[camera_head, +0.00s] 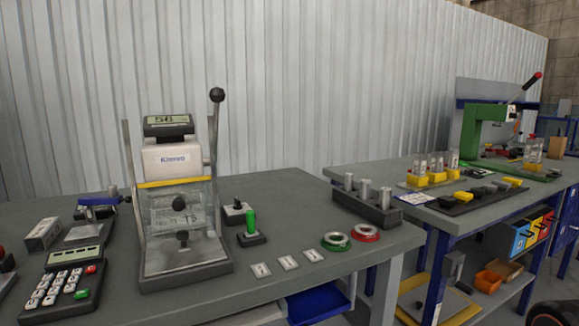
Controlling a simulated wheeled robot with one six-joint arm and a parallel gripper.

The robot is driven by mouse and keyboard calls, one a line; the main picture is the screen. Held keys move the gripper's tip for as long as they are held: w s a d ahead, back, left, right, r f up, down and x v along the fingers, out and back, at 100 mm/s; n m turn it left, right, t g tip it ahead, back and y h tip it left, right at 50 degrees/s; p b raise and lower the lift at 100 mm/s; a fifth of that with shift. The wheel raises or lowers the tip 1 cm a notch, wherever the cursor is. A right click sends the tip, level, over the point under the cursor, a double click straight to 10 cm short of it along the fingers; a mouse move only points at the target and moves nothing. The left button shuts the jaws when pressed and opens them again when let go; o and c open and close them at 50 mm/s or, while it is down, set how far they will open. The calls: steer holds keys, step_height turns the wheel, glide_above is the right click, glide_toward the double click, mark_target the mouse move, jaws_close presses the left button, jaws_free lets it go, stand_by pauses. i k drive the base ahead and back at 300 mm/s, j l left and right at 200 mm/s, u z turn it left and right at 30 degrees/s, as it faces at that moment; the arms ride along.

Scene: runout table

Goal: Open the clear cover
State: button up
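The clear cover (180,213) is a see-through panel on the front of the white press-like machine (173,160) on the near table. It hangs below a yellow bar (174,183) and has blurred lettering on it. It appears to be down over the machine's work space, and a small dark knob (183,236) shows at its lower part. The machine has a small display on top and a lever with a black ball at its right. My gripper is not in view.
A keypad (62,291) stands left of the machine. A green-handled piece (251,224), white tags, green and red rings (336,241) and a block with metal cylinders (365,204) lie right. A corrugated wall is behind. The table's front right is partly clear.

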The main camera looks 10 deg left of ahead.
mark_target(179, 204)
steer(key=u, duration=1.25)
